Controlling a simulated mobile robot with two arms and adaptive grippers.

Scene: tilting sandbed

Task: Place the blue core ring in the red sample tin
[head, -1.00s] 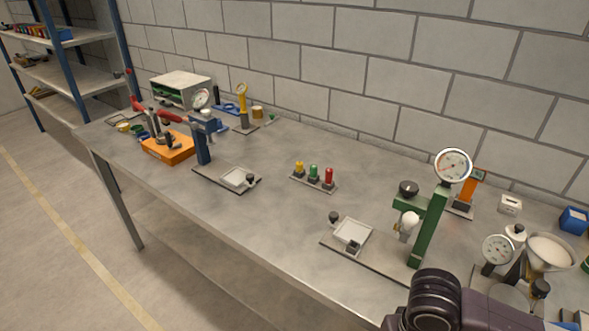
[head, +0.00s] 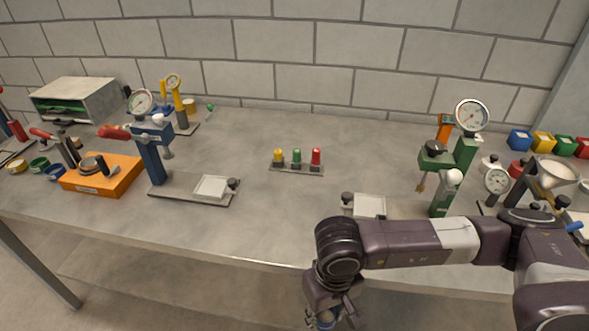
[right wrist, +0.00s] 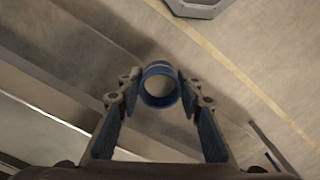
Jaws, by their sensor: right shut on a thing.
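My right gripper (head: 331,309) hangs low in front of the bench's front edge, beyond the bench top. In the right wrist view its two fingers (right wrist: 160,95) are shut on the blue core ring (right wrist: 160,86), with floor visible through the ring. In the head view a bit of the ring's blue (head: 326,318) shows between the fingers. A round red thing (head: 520,169), perhaps the red sample tin, is partly hidden behind the dial gauge and funnel stand at the right. My left gripper is not in view.
A green press (head: 461,165) and funnel stand (head: 552,175) stand at the right; coloured boxes (head: 543,141) are behind. A blue press (head: 152,158) and orange block (head: 104,176) stand left, beside several small round coloured items (head: 38,165). The bench middle is clear before three coloured lamps (head: 297,160).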

